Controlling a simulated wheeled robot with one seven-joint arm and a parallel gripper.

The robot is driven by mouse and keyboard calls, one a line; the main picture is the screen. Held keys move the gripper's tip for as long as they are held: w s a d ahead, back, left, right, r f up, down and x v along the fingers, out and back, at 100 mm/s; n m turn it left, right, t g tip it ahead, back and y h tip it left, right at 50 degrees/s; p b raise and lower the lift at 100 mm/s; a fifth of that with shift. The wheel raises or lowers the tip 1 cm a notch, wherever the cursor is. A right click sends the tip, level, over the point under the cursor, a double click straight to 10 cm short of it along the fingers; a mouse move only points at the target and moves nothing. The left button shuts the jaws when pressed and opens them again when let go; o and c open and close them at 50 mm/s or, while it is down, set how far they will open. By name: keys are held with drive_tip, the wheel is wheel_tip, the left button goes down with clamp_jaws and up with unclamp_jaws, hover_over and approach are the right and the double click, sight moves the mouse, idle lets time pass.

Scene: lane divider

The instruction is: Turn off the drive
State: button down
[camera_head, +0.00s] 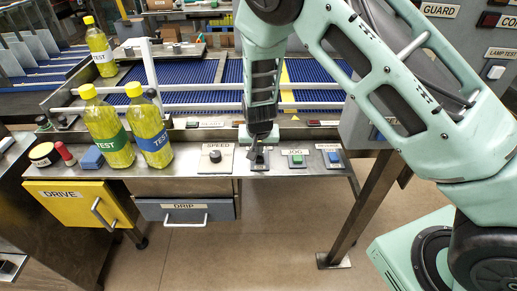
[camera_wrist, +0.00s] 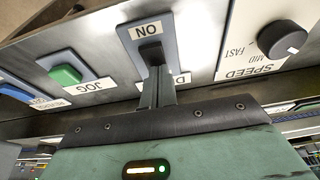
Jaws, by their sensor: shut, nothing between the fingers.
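The drive switch is a dark lever (camera_wrist: 151,52) on a blue-grey plate (camera_wrist: 131,36), seen upside down in the wrist view. An ON label (camera_wrist: 147,30) lies beside the lever, and a second label starting with D (camera_wrist: 183,78) is partly hidden by my fingers. My gripper (camera_wrist: 155,80) is shut and empty, its fingertips right at the lever. I cannot tell whether they touch it or exactly how it tilts. In the head view my gripper (camera_head: 257,151) points down over the switch on the panel's front ledge and hides most of it.
The SPEED knob (camera_head: 215,156) and green JOG button (camera_head: 297,160) flank the switch closely. A blue button (camera_head: 333,157) is further right. TEST bottles (camera_head: 150,135) stand left. A yellow DRIVE drawer (camera_head: 75,205) and grey DRIP drawer (camera_head: 185,211) are below.

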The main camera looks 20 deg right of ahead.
drive_tip(key=shift+s+a+f, duration=0.1)
drive_tip(key=shift+s, duration=0.15)
drive_tip(key=shift+s+a, duration=0.25)
drive_tip(key=shift+s, duration=0.45)
